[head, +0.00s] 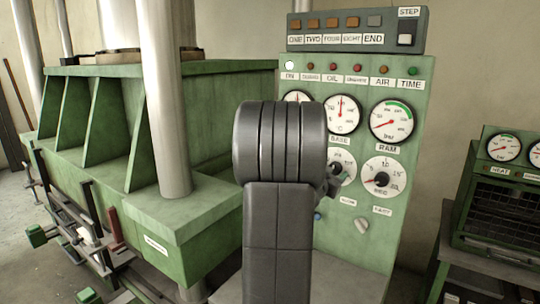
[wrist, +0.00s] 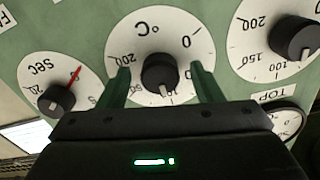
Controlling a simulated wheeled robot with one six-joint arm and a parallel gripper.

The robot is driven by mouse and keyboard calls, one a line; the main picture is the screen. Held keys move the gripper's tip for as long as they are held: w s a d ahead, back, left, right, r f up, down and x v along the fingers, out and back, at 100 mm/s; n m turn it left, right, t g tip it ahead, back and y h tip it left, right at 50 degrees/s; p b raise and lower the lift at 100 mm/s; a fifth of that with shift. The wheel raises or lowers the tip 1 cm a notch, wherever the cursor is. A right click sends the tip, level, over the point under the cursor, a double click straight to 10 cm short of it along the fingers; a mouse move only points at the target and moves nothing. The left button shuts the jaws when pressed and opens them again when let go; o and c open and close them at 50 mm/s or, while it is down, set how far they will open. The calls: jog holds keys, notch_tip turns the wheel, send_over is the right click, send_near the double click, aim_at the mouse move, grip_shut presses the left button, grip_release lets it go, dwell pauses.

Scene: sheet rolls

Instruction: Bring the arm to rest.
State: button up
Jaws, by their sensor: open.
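My gripper (wrist: 160,84) is open in the wrist view, with its two green fingers apart and nothing held between them. A dark knob (wrist: 162,74) on a white °C dial (wrist: 129,40) shows between the fingers. I cannot tell whether the fingers reach around it or stop short of it. In the head view my dark grey arm (head: 279,200) stands raised in front of the green control panel (head: 410,110).
The wrist view also shows a SEC dial (wrist: 45,73) with a red needle, and another dial (wrist: 255,58) at upper right. A green press (head: 230,95) with steel columns stands left. A grey button box (head: 345,20) tops the panel. A bench unit (head: 500,225) stands right.

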jog(key=shift+n+p, duration=0.75)
jog(key=shift+n, duration=0.95)
jog(key=shift+s+r, duration=0.1)
jog(key=shift+r, duration=0.05)
